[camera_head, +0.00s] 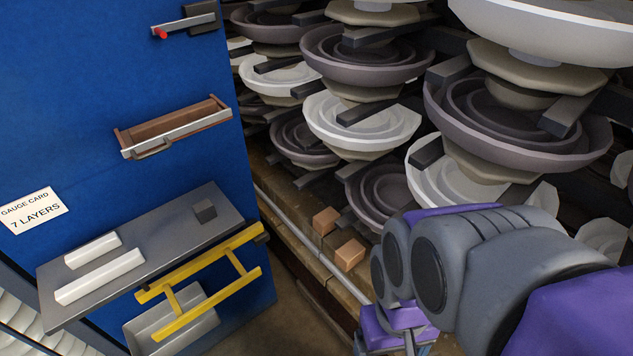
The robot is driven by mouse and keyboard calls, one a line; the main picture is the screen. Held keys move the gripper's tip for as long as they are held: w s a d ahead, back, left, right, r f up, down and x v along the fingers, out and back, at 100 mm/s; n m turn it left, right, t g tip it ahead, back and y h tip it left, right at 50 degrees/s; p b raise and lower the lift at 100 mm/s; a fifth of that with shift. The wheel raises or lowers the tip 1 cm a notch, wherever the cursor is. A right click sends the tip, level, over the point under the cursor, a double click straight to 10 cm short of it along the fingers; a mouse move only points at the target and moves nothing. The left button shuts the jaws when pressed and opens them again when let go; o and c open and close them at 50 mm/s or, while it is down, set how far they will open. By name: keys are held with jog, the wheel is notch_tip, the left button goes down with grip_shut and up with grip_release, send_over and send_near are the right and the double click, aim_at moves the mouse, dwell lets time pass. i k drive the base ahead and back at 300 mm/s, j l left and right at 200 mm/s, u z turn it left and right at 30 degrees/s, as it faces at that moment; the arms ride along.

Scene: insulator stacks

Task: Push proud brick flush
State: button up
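Two orange-tan bricks show near the foot of the insulator stacks. One brick (326,221) is on the brown ledge (295,235) behind the metal rail. The other brick (350,255) is nearer to me and to the right. I cannot tell for sure which one stands proud. My arm comes in from the lower right, in grey and purple. My gripper (408,340) is at the bottom edge, below and right of the nearer brick and apart from it in the picture. Its fingertips are cut off by the frame, so its opening is hidden.
Stacks of grey and white insulator discs (362,120) with dark spacer bars fill the right. A blue cabinet (70,110) stands left, with a grey shelf (150,250), white bars, a yellow rail frame (205,285) and a "7 LAYERS" gauge card (33,211). Brown floor shows between.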

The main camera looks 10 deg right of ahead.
aim_at(351, 253)
jog(key=k+j+u, duration=0.15)
jog(key=j, duration=0.55)
jog(key=j+u, duration=0.15)
jog(key=j, duration=0.55)
jog(key=k, duration=0.05)
